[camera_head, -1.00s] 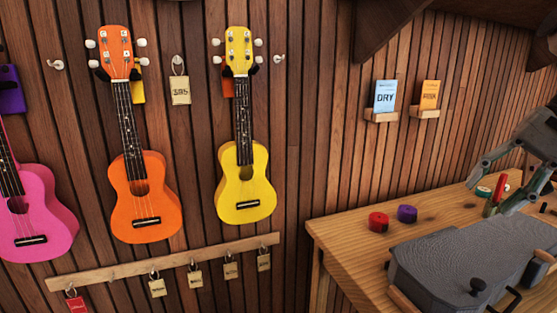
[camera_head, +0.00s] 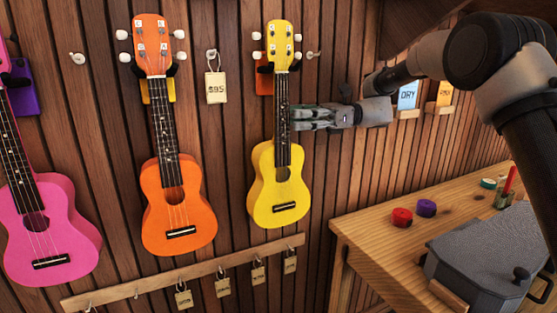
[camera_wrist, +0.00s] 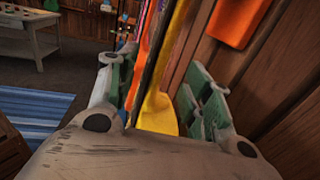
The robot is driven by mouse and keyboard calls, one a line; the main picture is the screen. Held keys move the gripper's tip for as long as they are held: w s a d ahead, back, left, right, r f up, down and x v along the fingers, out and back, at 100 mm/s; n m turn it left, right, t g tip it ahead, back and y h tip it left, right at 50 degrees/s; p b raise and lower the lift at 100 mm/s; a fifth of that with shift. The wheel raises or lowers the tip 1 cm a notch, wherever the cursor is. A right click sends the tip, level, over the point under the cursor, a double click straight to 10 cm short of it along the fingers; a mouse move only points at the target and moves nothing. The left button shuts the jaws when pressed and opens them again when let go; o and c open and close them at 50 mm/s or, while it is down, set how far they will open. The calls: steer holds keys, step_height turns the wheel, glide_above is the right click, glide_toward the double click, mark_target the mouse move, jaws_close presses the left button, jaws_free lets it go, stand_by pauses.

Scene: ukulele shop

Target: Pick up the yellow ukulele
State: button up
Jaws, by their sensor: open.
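The yellow ukulele (camera_head: 262,188) hangs upright on the slatted wall, right of the orange one, its headstock at a wall hook. My gripper (camera_head: 298,117) reaches in from the right at the middle of its dark neck. In the wrist view, the neck and the yellow body (camera_wrist: 158,112) appear between the spread green fingers of my gripper (camera_wrist: 160,88). The gripper is open; I cannot tell whether a finger touches the neck. The far finger is partly hidden in the head view.
The orange ukulele (camera_head: 160,215) and pink ukulele (camera_head: 75,245) hang to the left. A wooden rail (camera_head: 205,268) with tags runs below. The wooden workbench (camera_head: 375,245) at right holds a grey case (camera_head: 480,255), a red roll (camera_head: 402,217) and a purple roll (camera_head: 426,208).

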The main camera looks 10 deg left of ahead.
mark_target(289, 119)
steer(key=x, duration=0.4)
steer(key=shift+s+a+f, duration=0.1)
steer(key=shift+s+a, duration=0.1)
steer(key=shift+s, duration=0.2)
steer(key=shift+c, duration=0.4)
jaws_close()
